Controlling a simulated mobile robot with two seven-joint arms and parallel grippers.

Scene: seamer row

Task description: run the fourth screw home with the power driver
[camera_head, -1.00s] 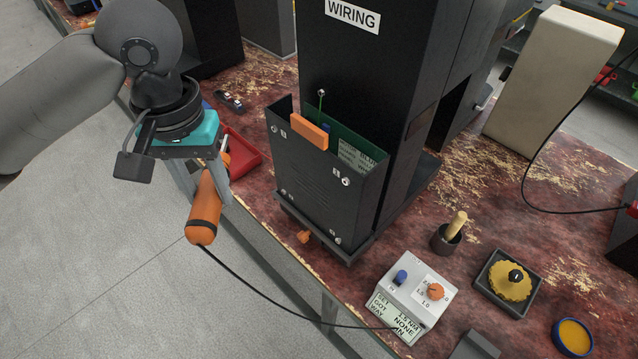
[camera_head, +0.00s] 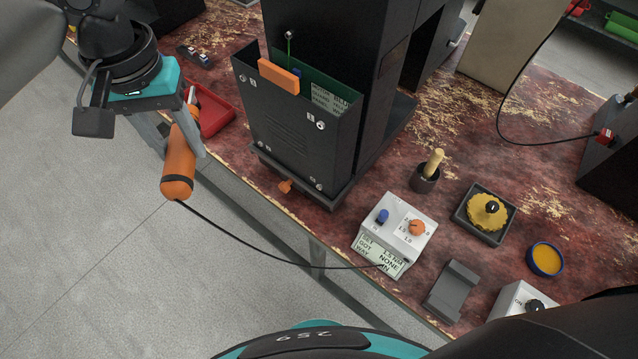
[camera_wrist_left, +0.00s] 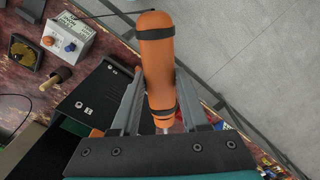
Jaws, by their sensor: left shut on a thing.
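My left gripper (camera_head: 188,140) is shut on the orange power driver (camera_head: 178,172), which has black bands and a cable at its rear end. In the left wrist view the driver (camera_wrist_left: 157,60) lies between the two grey fingers. The driver is left of the black cover panel (camera_head: 285,135) and apart from it, beyond the bench's front edge. Bright screw heads show near the panel's corners, one at upper right (camera_head: 320,125); how deep each sits is unclear. The driver's controller (camera_head: 408,218) displays SET 1.5 NM, GOT NONE, WAY IN. My right gripper is not in view.
An orange block (camera_head: 279,76) sits on the panel's top edge. A red tray (camera_head: 215,112) lies behind the driver. The driver's cable runs to the controller.

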